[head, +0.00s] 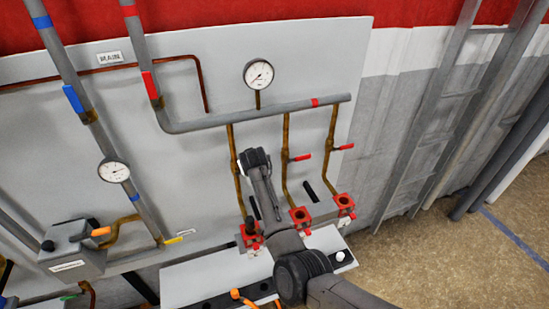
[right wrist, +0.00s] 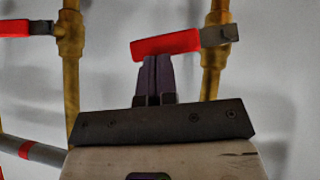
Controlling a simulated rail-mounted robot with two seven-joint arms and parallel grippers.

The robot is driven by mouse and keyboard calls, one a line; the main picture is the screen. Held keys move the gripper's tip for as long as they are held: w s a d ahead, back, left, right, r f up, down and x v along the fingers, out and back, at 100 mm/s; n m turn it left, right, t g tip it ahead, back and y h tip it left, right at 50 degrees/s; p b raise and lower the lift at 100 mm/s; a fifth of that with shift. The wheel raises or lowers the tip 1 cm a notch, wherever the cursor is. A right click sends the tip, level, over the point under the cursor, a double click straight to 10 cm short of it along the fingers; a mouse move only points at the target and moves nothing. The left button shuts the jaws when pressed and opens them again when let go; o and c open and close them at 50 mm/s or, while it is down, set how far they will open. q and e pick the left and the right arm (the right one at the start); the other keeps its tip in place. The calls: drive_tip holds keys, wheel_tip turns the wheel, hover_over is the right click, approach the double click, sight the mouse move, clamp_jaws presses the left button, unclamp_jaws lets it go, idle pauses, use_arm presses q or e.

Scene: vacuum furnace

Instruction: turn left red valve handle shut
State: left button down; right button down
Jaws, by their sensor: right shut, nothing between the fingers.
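The left red valve handle (right wrist: 166,45) sits on a brass pipe (right wrist: 215,55) in the right wrist view. It sticks out sideways, across the pipe, with a slight tilt. My right gripper (right wrist: 153,62) is shut and empty; its fingertips reach the handle's edge, and I cannot tell if they touch. In the head view the right gripper (head: 254,158) is in front of the wall, beside the left brass pipe (head: 234,150), and it hides that handle. The neighbouring red handle (head: 300,157) is on the middle brass pipe. My left gripper is not in view.
A third red handle (head: 343,147) is further right. A grey pipe (head: 240,119) with a round gauge (head: 258,75) runs above. Red square fittings (head: 299,215) and a white ledge (head: 195,283) lie below. A ladder (head: 430,110) stands at the right.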

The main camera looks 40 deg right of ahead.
drive_tip(key=shift+w+a+f, duration=0.2)
drive_tip(key=shift+a, duration=0.25)
drive_tip(key=shift+w+a+f, duration=0.15)
drive_tip(key=shift+a+f, duration=0.05)
drive_tip(key=shift+a, duration=0.2)
drive_tip(key=w+r+p+v, duration=0.2)
drive_tip(key=p+v, duration=0.1)
drive_tip(key=v, duration=1)
drive_tip(key=shift+d, duration=0.25)
